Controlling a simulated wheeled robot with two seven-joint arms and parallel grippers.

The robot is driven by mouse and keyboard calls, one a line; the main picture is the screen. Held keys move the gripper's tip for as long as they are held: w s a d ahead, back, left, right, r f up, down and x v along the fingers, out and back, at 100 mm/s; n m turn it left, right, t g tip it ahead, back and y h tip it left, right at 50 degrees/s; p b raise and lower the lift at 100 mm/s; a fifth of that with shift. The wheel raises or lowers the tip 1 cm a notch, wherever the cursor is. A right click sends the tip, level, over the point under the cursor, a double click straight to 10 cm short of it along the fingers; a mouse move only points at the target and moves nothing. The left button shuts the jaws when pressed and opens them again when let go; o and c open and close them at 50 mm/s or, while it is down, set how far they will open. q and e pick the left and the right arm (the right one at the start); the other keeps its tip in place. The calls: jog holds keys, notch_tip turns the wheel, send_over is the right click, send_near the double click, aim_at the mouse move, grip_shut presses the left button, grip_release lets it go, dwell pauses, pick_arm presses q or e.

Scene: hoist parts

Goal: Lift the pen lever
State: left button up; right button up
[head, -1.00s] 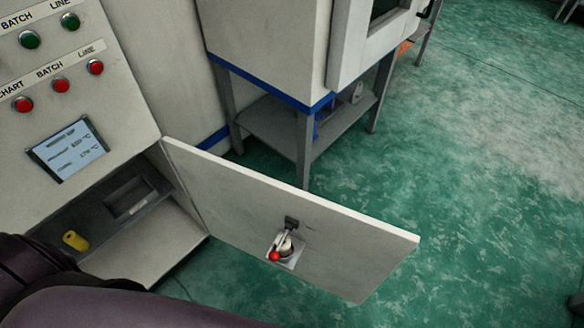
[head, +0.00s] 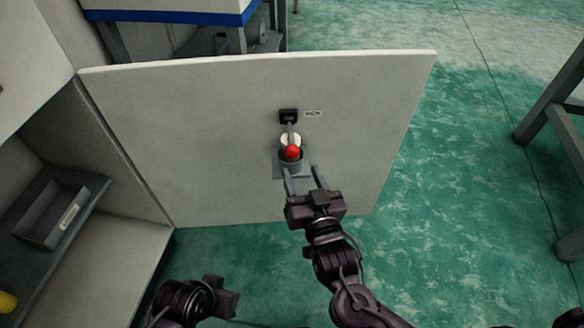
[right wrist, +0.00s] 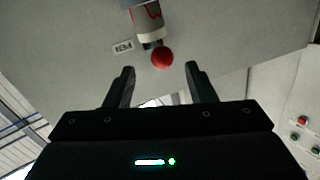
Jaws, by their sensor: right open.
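The pen lever has a red ball knob (head: 292,153) and sits on a grey bracket on the white door panel (head: 180,130), below a small black block and a label. The lever points down. My right gripper (head: 304,180) is open, just below the knob, its two fingers pointing up towards it. In the right wrist view the red knob (right wrist: 162,58) lies between the lines of the two open fingers, slightly beyond their tips; the fingers hold nothing. My left gripper (head: 222,298) is low in the head view; its fingers cannot be made out.
The door stands open from a cabinet at left, with a grey recessed tray (head: 55,212) and a yellow object (head: 7,302) inside. A blue-edged bench (head: 170,17) stands behind the door. Dark table legs (head: 550,110) are at right. Green floor is clear between.

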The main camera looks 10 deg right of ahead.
aim_at(294, 157)
jog(key=shift+w+r, duration=0.15)
jog(key=shift+r, duration=0.05)
jog(key=w, duration=0.3)
jog(key=w+a+b, duration=0.1)
jog(key=w, duration=0.3)
jog(key=shift+w+a+r, duration=0.1)
jog(key=shift+w+a, duration=0.05)
jog(key=shift+a, duration=0.05)
grip_shut()
